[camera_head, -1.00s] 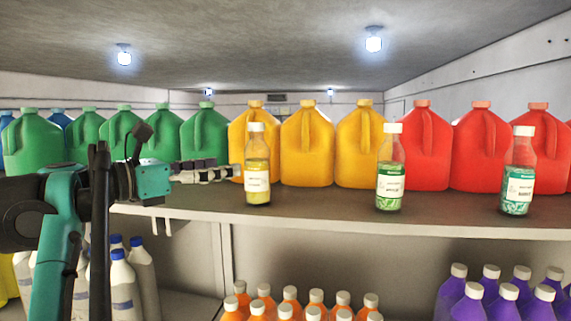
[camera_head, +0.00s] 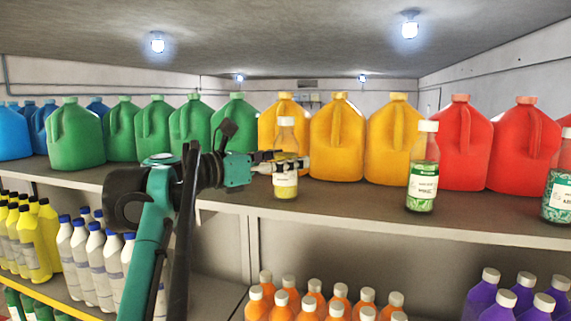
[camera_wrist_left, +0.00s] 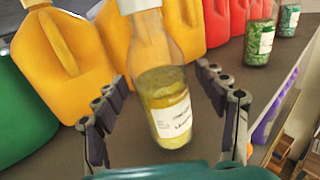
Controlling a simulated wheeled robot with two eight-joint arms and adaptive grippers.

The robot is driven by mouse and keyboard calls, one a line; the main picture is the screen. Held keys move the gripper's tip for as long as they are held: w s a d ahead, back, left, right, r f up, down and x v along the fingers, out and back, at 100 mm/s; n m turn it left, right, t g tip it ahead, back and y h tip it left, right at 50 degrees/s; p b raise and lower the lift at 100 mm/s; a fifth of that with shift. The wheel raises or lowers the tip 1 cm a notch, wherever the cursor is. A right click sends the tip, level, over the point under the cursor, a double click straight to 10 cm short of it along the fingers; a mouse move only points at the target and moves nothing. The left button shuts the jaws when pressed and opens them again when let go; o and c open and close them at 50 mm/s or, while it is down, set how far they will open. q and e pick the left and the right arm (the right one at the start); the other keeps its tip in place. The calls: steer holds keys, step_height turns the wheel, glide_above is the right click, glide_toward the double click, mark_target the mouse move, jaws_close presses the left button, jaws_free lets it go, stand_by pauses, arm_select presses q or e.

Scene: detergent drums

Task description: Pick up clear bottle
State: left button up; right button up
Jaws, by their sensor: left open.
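A clear glass bottle with a white cap, a white label and yellow contents (camera_head: 287,140) stands upright on the upper shelf, in front of the yellow jugs. My left gripper (camera_head: 290,163) is at this bottle, level with its middle, and partly covers it. In the left wrist view the bottle (camera_wrist_left: 166,105) stands between the spread fingers of the open gripper (camera_wrist_left: 157,80), with a gap visible on each side. Two similar clear bottles stand to the right, one with green contents (camera_head: 422,175) and one with teal contents (camera_head: 560,190). My right gripper is not in view.
Yellow jugs (camera_head: 338,140), green jugs (camera_head: 76,137) and red jugs (camera_head: 465,150) line the back of the upper shelf (camera_head: 380,212). Orange bottles (camera_head: 315,298), purple bottles (camera_head: 502,300) and white bottles (camera_head: 98,265) stand below. The shelf between the clear bottles is free.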

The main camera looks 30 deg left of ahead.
mark_target(285, 137)
arm_select(q)
steer(key=shift+s, duration=0.1)
steer(key=c, duration=1.5)
steer(key=shift+c, duration=0.2)
steer(key=shift+r, duration=0.5)
steer(key=r, duration=0.2)
steer(key=d+r, duration=0.1)
steer(key=shift+d+r+b, duration=0.2)
steer(key=shift+r+b, duration=0.15)
steer(key=shift+r, duration=0.05)
steer(key=s+d+r, duration=0.2)
steer(key=d+r, duration=0.4)
steer(key=d, duration=0.4)
steer(key=shift+s+b, duration=0.15)
steer(key=shift+b, duration=0.2)
